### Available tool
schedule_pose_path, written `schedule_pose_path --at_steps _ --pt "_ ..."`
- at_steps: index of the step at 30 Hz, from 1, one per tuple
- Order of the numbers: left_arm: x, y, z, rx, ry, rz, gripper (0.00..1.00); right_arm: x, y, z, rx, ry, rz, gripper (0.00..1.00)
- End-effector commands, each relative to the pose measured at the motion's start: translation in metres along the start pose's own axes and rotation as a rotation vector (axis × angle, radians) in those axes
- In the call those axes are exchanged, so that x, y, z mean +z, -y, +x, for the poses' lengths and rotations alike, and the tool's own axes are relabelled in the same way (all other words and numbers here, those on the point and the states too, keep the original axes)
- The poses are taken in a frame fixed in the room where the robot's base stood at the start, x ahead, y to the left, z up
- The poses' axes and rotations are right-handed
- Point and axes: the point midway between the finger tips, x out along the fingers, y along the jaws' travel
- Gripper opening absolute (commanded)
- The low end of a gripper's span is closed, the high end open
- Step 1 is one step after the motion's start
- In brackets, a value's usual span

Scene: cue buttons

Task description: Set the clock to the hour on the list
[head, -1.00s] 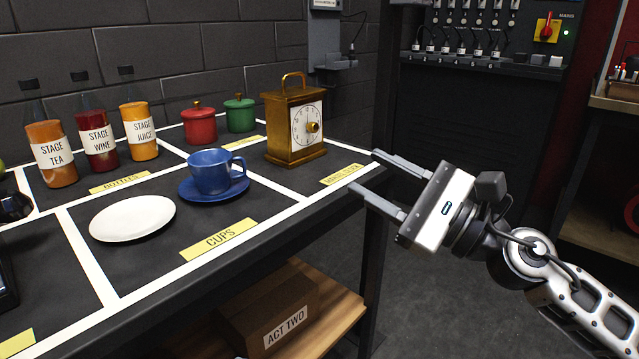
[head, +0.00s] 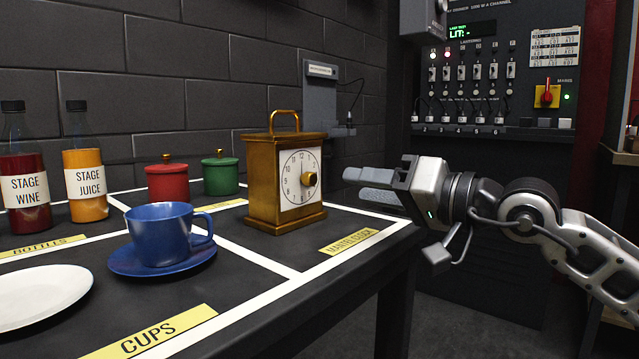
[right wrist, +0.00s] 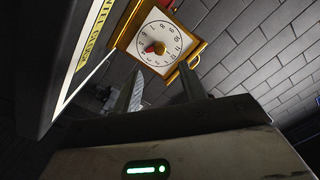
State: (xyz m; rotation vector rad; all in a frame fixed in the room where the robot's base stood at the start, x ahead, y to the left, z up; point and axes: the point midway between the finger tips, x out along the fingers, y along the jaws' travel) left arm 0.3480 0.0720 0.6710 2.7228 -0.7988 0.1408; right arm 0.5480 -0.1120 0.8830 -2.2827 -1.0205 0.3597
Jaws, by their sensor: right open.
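A brass mantel clock (head: 262,190) with a top handle stands upright on the black table. Its white dial (head: 297,178) has a brass knob (head: 309,179) at the centre and faces right. In the right wrist view the dial (right wrist: 160,42) shows with a reddish knob or hand near its middle, too small to read. My right gripper (head: 362,186) is open and empty, to the right of the clock and apart from it, fingers toward the dial. A small printed sheet (head: 554,47) hangs on the back panel; its text is not legible. My left gripper is out of view.
A blue cup (head: 160,234) on a saucer, a white plate (head: 40,298), a red pot (head: 167,183), a green pot (head: 220,175) and two bottles share the table. A panel with switches (head: 478,72) stands behind.

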Motion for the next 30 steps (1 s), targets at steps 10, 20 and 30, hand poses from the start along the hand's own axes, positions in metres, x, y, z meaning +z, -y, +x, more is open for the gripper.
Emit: schedule_pose_path --at_steps 10,20,30 --pt "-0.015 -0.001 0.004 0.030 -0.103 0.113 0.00 0.001 0.001 0.069 -0.003 0.000 0.001 0.42" --pt "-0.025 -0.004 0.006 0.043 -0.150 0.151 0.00 0.000 0.000 0.089 0.000 -0.001 0.001 0.42" --pt "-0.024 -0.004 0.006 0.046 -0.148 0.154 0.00 0.000 0.000 0.089 -0.001 0.000 0.002 0.03"
